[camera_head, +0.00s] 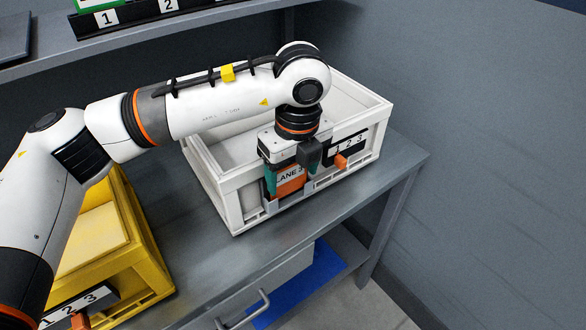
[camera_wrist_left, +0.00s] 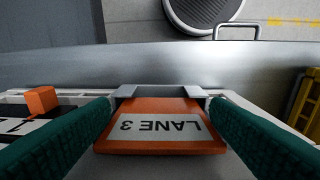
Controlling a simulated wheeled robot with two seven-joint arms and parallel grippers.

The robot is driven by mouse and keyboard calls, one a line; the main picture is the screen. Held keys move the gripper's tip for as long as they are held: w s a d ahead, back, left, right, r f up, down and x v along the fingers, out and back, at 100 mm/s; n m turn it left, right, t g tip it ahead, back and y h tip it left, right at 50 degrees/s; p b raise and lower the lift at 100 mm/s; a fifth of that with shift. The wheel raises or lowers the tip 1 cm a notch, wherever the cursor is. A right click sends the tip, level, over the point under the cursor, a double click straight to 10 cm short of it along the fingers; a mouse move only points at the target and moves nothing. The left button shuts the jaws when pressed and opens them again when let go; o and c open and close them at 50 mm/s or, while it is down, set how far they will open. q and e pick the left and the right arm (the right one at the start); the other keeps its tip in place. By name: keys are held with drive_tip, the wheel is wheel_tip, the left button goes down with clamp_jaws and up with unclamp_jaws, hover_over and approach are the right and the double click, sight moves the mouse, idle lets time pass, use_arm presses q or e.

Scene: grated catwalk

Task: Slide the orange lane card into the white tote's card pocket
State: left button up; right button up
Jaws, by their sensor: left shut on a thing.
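The orange lane card (camera_head: 289,184), marked LANE, is at the front wall of the white tote (camera_head: 356,98). My left gripper (camera_head: 291,173) points down and is shut on the card. In the left wrist view the card (camera_wrist_left: 160,134) reads LANE 3 between the two teal fingers. The pocket's brackets (camera_head: 309,187) also show below the card in the head view. My right gripper is not in view.
The white tote stands on a grey bench (camera_head: 225,262). A label plate 1 2 3 (camera_head: 348,147) with an orange peg (camera_head: 341,161) is right of the card. A yellow tote (camera_head: 120,262) stands at left. A shelf (camera_head: 215,18) runs behind.

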use_arm(q)
wheel_tip(320, 180, down, 2)
drive_tip(key=shift+b, duration=0.8)
drive_tip(key=o, duration=1.8)
drive_tip(key=shift+o, duration=0.4)
drive_tip(key=shift+r, duration=0.15)
wheel_tip(320, 180, up, 8)
drive_tip(key=p, duration=0.3)
drive_tip(key=shift+p, duration=0.3)
